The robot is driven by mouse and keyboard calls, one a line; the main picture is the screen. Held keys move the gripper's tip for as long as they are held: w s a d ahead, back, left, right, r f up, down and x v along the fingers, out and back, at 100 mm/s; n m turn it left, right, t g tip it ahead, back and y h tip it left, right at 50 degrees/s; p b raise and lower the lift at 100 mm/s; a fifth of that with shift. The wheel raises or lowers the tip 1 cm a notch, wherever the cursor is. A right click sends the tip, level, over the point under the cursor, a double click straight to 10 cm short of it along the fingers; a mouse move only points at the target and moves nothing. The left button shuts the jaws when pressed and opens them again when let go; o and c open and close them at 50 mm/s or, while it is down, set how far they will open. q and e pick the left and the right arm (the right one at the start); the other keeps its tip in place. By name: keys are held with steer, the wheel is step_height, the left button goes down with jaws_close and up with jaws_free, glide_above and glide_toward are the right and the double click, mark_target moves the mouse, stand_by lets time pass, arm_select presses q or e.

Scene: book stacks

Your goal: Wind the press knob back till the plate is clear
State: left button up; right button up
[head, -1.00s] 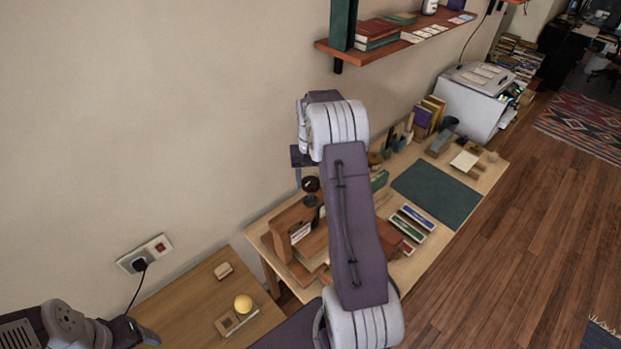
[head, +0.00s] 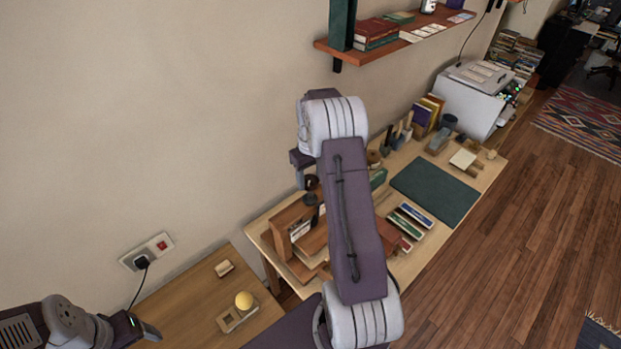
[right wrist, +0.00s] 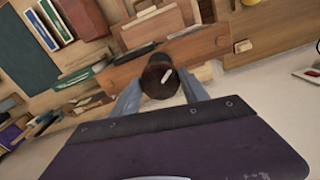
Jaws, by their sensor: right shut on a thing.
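The wooden press (head: 291,213) stands at the near left end of the far table, and its crossbeam (right wrist: 120,75) shows in the right wrist view. Its round dark knob (head: 313,182) is on top. In the right wrist view the knob (right wrist: 158,80), with a pale mark on its face, sits between the two blue-grey fingers of my right gripper (right wrist: 161,92). That gripper is shut on the knob. The plate is hard to make out behind my arm. My left gripper (head: 150,332) is at the lower left over the near table, its fingers too unclear to judge.
A green mat (head: 434,192) lies on the far table, with coloured boxes (head: 410,218) beside it. The near table holds a yellow ball (head: 244,300) on a wooden piece. A wall shelf (head: 395,42) hangs above, and a printer (head: 470,98) stands behind.

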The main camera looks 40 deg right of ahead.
mark_target(310, 180)
steer(key=shift+s+a+f, duration=0.15)
steer(key=shift+f, duration=0.1)
steer(key=o, duration=1.1)
steer(key=shift+o, duration=1.4)
steer(key=shift+w, duration=0.3)
step_height(310, 180, up, 9)
steer(key=shift+f+b, duration=0.1)
steer(key=shift+b, duration=0.4)
